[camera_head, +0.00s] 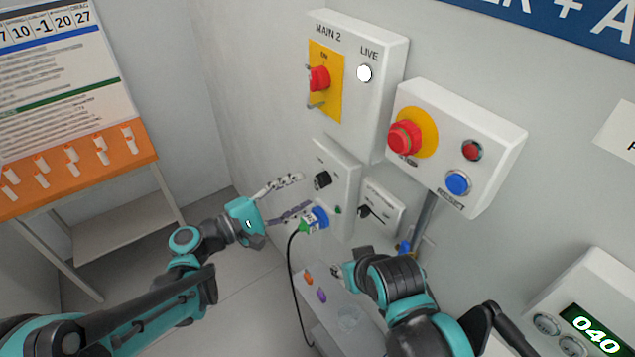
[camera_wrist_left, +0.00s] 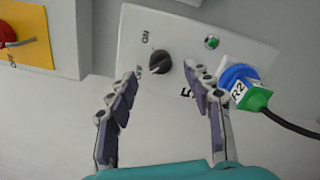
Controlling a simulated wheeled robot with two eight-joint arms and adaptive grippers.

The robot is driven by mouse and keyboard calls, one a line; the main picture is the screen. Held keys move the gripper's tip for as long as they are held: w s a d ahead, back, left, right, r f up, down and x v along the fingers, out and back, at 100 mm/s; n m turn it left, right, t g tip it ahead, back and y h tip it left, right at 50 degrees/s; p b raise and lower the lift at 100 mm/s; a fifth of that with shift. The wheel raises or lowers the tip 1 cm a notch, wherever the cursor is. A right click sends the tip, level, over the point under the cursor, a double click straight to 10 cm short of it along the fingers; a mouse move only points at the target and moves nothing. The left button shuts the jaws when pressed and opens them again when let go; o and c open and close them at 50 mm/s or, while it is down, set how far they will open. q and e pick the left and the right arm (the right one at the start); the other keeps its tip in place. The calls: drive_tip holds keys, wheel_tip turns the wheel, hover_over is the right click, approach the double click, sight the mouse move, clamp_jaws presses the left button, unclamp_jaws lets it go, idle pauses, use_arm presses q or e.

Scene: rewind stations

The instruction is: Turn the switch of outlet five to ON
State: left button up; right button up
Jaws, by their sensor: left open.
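In the left wrist view the box (camera_wrist_left: 190,25) shows turned over, with a partly covered number that looks like 5. Its black switch (camera_wrist_left: 160,62) has a small label on each side, too small to read surely. My left gripper (camera_head: 303,192) is open and empty, its fingers pointing at the box, one on either side of the switch in the wrist view (camera_wrist_left: 161,76). My right gripper (camera_head: 340,271) is low by the shelf, its fingers unclear.
A black cable (camera_head: 291,265) hangs from the plug, which bears an R2 tag (camera_wrist_left: 238,92). The MAIN 2 box (camera_head: 380,60) is above, and the red-button box (camera_head: 480,120) is to the right. A second small outlet (camera_head: 385,203) sits beside outlet five.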

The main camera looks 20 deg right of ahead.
sight(323, 180)
use_arm(q)
drive_tip(key=b+x, duration=0.1)
drive_tip(key=x, duration=0.4)
drive_tip(key=shift+w+d, duration=0.25)
drive_tip(key=shift+d, duration=0.1)
drive_tip(key=c, duration=1.1)
